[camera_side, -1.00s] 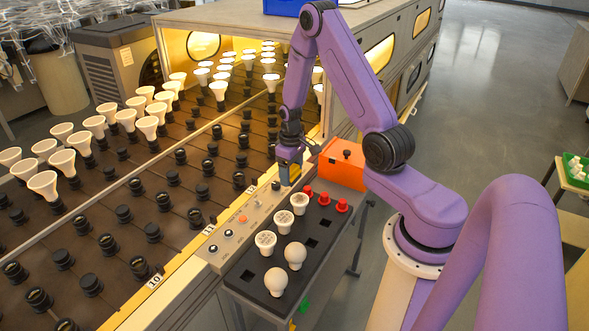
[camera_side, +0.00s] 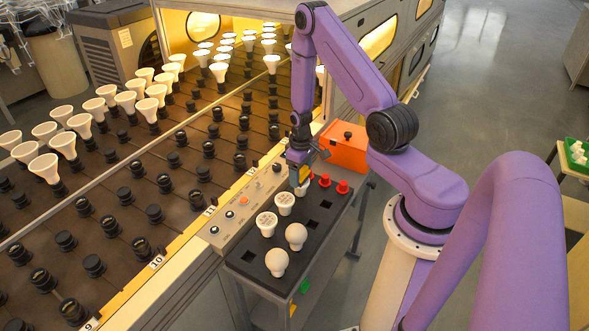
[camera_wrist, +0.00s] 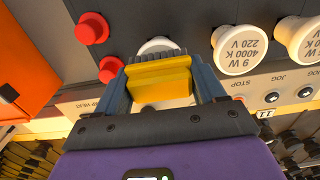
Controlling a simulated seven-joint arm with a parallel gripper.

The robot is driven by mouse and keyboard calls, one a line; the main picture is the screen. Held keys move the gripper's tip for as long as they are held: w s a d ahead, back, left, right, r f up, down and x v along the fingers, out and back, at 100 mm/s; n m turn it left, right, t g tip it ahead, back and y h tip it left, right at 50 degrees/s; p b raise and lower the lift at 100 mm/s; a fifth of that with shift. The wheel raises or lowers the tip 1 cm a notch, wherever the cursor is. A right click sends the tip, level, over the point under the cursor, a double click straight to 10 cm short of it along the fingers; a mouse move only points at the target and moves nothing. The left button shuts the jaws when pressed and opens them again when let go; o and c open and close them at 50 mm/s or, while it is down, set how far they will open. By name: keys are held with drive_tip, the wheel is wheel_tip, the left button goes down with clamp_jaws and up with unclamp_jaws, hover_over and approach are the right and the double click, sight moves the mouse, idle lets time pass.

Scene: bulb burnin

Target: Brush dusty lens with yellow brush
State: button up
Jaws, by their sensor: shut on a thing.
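My gripper (camera_wrist: 162,88) is shut on the yellow brush (camera_wrist: 160,80), whose dark bristles show along its front edge in the wrist view. In the side view, my gripper (camera_side: 300,172) and the yellow brush (camera_side: 304,174) are right over the rearmost white reflector bulb in the black tray. That bulb's white lens (camera_wrist: 157,46) is mostly hidden behind the brush in the wrist view. I cannot tell whether the bristles touch it or whether dust is on it. Two more reflector bulbs (camera_side: 285,203) (camera_side: 267,223) with printed faces stand in the same row.
The black tray (camera_side: 318,225) also holds two round bulbs (camera_side: 296,236) and red caps (camera_side: 342,187). An orange box (camera_side: 345,146) stands behind it. A control panel (camera_side: 245,202) with knobs and the conveyor of sockets (camera_side: 150,215) lie to the left.

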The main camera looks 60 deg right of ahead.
drive_tip(key=shift+s, duration=1.55)
drive_tip(key=w, duration=0.2)
drive_tip(key=shift+w, duration=0.35)
drive_tip(key=shift+w+f, duration=0.1)
drive_tip(key=shift+w, duration=0.25)
drive_tip(key=shift+w+a, duration=0.1)
drive_tip(key=shift+w, duration=1.05)
drive_tip(key=shift+w+r, duration=0.2)
drive_tip(key=shift+r, duration=0.05)
wheel_tip(320, 180, up, 8)
drive_tip(key=shift+f, duration=0.15)
drive_tip(key=shift+s+f, duration=0.1)
drive_tip(key=shift+f, duration=0.1)
